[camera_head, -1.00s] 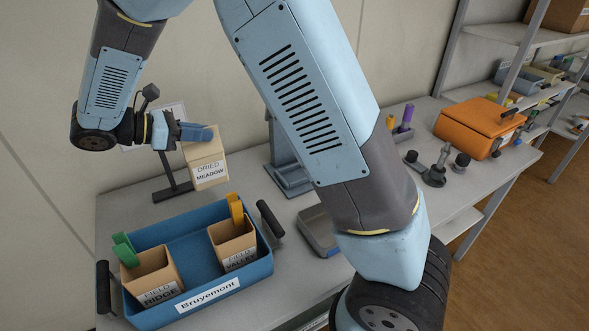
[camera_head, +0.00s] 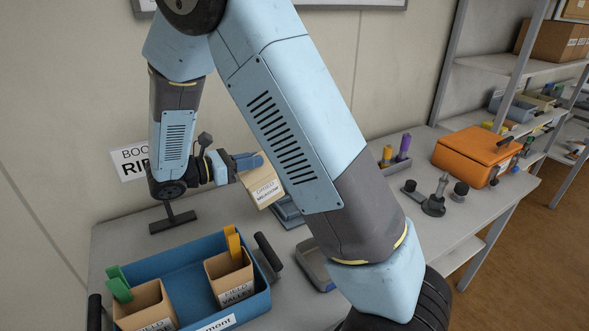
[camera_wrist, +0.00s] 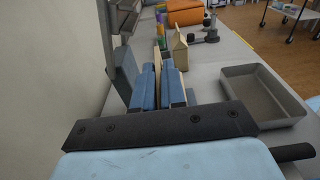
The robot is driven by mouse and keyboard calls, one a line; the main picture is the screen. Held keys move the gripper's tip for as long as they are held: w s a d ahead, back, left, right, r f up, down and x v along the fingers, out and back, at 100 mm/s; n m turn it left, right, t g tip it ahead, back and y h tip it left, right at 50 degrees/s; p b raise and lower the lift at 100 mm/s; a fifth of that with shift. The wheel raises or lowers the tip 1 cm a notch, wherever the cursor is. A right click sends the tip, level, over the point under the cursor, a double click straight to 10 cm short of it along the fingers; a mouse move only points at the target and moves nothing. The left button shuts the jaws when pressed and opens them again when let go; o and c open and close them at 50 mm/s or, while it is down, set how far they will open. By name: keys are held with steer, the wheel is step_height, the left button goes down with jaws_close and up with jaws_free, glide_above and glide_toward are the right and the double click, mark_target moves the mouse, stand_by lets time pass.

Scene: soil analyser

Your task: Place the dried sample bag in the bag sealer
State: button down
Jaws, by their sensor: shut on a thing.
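The dried sample bag (camera_head: 264,188), a tan paper bag labelled "DRIED MEADOW", hangs tilted in the air in the head view. My gripper (camera_head: 247,161) is shut on its top edge. A blue-grey bench device, likely the bag sealer (camera_head: 289,213), stands just behind and right of the bag. My arm and the bag hide most of it in the head view. Whether the bag touches it cannot be told.
A blue tray (camera_head: 185,270) labelled "Bruyemont" holds two tan bags with green and yellow clips at front left. An orange case (camera_head: 472,155) and dark stand (camera_head: 434,203) are further right.

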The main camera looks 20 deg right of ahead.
steer(key=x, duration=0.7)
steer(key=shift+d+r, duration=0.3)
steer(key=shift+r, duration=0.05)
steer(key=w+d+f+y, duration=0.1)
steer(key=d+f+y, duration=0.2)
steer(key=d+f, duration=0.2)
steer(key=shift+d+f+g, duration=0.3)
steer(key=shift+d+f, duration=0.05)
steer(key=shift+f, duration=0.5)
steer(key=shift+w, duration=0.15)
steer(key=c, duration=1.2)
jaws_free()
